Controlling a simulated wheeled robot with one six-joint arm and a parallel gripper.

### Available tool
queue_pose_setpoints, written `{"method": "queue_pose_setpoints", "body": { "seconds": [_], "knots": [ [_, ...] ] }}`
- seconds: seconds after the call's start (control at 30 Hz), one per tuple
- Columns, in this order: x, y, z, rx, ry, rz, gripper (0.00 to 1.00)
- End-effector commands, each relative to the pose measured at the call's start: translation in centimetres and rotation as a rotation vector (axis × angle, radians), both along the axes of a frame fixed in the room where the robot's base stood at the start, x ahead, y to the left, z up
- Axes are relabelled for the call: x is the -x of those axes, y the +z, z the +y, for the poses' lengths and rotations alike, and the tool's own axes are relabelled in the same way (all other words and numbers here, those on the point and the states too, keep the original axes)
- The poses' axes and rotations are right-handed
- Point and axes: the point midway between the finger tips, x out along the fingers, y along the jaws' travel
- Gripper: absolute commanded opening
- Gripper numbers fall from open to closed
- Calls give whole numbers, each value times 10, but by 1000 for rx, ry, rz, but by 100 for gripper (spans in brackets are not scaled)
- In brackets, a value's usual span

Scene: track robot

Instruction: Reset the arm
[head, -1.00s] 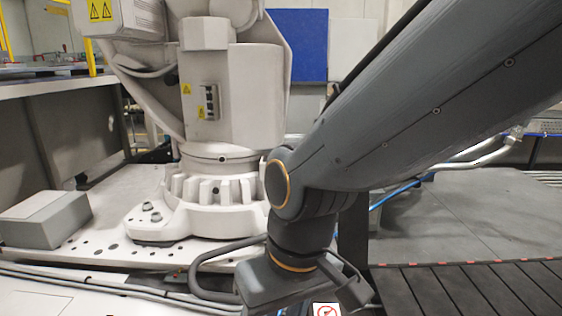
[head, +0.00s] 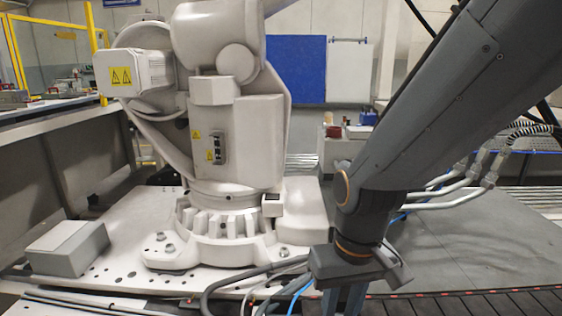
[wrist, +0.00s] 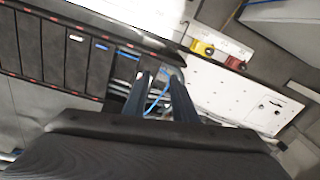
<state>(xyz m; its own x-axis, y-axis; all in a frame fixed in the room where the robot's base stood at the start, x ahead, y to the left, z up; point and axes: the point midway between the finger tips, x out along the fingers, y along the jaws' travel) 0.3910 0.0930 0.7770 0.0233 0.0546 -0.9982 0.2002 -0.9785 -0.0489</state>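My dark grey arm (head: 430,120) reaches down from the upper right in the head view, its wrist bent so the gripper points down. My gripper (head: 343,300) is at the bottom edge of the head view, where its fingertips are cut off. In the wrist view my gripper (wrist: 159,80) shows two dark fingers apart, with floor and a blue cable visible between them. It is open and holds nothing. No task object is named.
A large white industrial robot (head: 235,140) stands on a pale base plate just left of my arm. A grey box (head: 68,248) sits at the left. Silver pipes (head: 450,195) lie behind my arm. A slatted dark strip (wrist: 60,55) and white panel (wrist: 235,90) show in the wrist view.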

Motion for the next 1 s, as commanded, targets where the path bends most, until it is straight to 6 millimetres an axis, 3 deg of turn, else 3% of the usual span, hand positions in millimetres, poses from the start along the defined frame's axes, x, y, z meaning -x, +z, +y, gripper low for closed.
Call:
{"method": "queue_pose_setpoints", "body": {
  "seconds": [0.03, 0.5, 0.7, 1.0],
  "knots": [
    [3, 16, -8, 5, -20, 4, 25],
    [17, 90, -73, 39, -169, 24, 25],
    [22, 104, -88, 46, -203, 28, 25],
    [22, 104, -91, 48, -209, 29, 25]
  ]
}}
